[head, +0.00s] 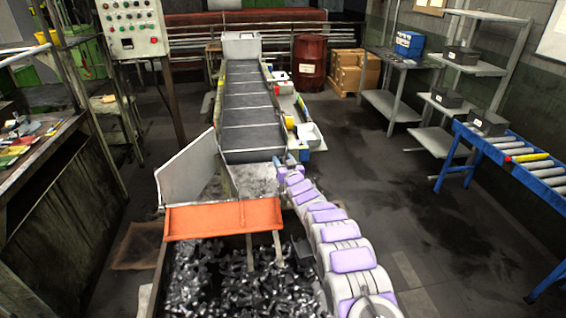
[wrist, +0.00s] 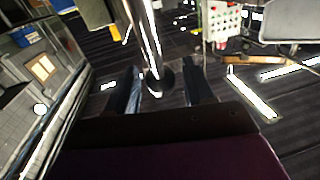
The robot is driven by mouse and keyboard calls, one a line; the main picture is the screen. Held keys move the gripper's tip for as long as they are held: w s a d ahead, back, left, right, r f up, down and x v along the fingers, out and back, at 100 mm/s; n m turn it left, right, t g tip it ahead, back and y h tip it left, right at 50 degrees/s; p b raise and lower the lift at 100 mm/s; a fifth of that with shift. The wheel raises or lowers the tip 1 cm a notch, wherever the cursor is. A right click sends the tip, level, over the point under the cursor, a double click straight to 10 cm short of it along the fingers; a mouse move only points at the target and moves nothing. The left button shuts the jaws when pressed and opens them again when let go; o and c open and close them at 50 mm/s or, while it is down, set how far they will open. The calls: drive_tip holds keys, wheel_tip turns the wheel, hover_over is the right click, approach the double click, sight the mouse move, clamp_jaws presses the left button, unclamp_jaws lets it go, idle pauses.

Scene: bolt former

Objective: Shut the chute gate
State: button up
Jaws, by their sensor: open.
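The chute (head: 252,180) runs from the near end of the conveyor down toward a bin of dark metal parts. An orange plate (head: 222,218) spans its lower end above the bin, and a pale panel (head: 188,172) stands tilted at its left. I cannot tell which of these is the gate. My gripper (head: 284,166) is at the chute's right edge. In the wrist view my gripper (wrist: 163,92) is open, with its two dark fingers apart. A shiny metal rod (wrist: 144,38) with a dark rounded end shows between and beyond them. I cannot tell whether they touch it.
The bin of metal parts (head: 230,275) fills the near foreground. A control box (head: 133,27) on a post and a cluttered bench (head: 30,145) stand left. A blue roller table (head: 512,160) and shelves (head: 440,100) stand right. Floor between my arm and the roller table is clear.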

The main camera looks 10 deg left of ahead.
drive_tip(key=shift+w+a+f, duration=0.1)
drive_tip(key=shift+a, duration=0.05)
drive_tip(key=shift+c, duration=0.4)
clamp_jaws()
